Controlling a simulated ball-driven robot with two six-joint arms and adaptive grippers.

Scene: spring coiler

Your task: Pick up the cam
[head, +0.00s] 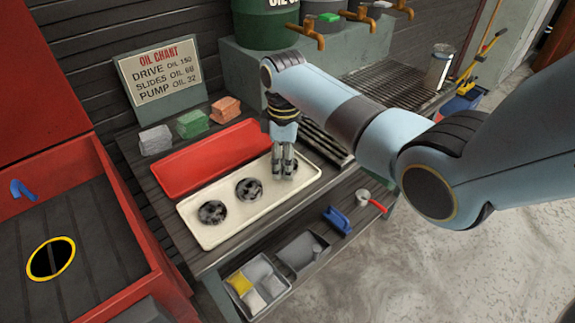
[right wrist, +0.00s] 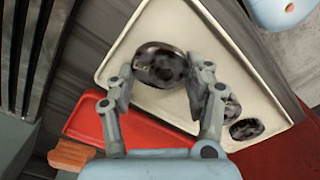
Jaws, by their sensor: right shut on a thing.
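Three dark, mottled round cams are at the cream tray (head: 222,229). One cam (head: 212,212) lies near its left end and another (head: 249,189) near the middle. My right gripper (head: 284,174) points down over the tray's right end, shut on the third cam, which it mostly hides in the head view. In the right wrist view this held cam (right wrist: 160,65) sits between the two grey fingers (right wrist: 163,88). The other two cams show beyond the right finger, one partly hidden by it. I cannot tell whether the held cam is clear of the tray. My left gripper is out of view.
A red tray (head: 205,160) lies behind the cream one. Three coloured blocks (head: 193,123) and an oil chart (head: 160,72) stand behind. Brass taps (head: 308,34) overhang a slatted grate at the back right. A red bin (head: 140,235) stands at left.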

